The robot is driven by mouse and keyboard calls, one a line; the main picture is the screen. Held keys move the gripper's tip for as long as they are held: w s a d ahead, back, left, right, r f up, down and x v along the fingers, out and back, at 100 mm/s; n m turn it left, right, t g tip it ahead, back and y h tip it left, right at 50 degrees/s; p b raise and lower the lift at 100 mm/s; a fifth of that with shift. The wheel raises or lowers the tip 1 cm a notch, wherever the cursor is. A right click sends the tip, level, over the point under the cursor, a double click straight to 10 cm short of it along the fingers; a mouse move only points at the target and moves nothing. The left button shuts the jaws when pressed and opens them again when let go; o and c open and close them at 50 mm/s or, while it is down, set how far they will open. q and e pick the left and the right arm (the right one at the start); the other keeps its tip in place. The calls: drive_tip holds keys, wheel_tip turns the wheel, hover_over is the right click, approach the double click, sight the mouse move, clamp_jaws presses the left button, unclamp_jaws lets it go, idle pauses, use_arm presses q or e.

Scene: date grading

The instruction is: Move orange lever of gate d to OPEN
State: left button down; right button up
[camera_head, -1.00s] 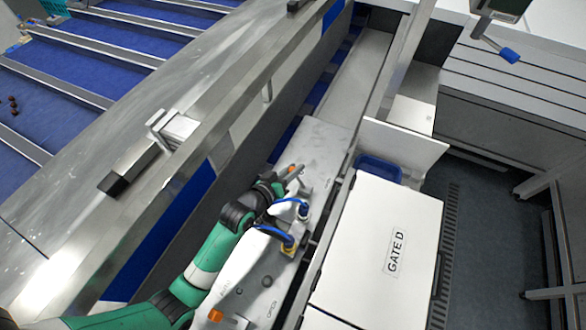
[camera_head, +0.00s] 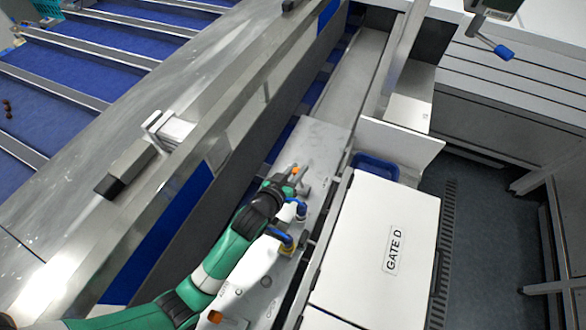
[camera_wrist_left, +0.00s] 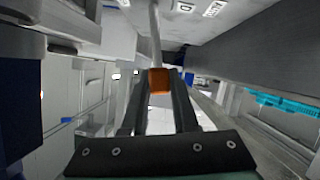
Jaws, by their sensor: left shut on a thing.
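The orange lever tip (camera_head: 295,171) of gate D sits between the fingers of my left gripper (camera_head: 291,174) over the grey gate plate (camera_head: 318,140). In the left wrist view the lever's orange end (camera_wrist_left: 159,80) is between the two dark fingers (camera_wrist_left: 159,92), with its pale shaft (camera_wrist_left: 154,35) running up and away. My left gripper is shut on the lever. The lever's base is partly hidden by my gripper. My right gripper is not in view.
A second orange part (camera_head: 215,316) shows at the near end of the plate. Valves with blue fittings (camera_head: 287,240) stand close beside my left forearm. A steel rail (camera_head: 215,110) runs along the left. A blue bin (camera_head: 376,167) lies behind the cover.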

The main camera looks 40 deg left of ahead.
use_arm(q)
drive_tip(key=c, duration=0.7)
unclamp_jaws()
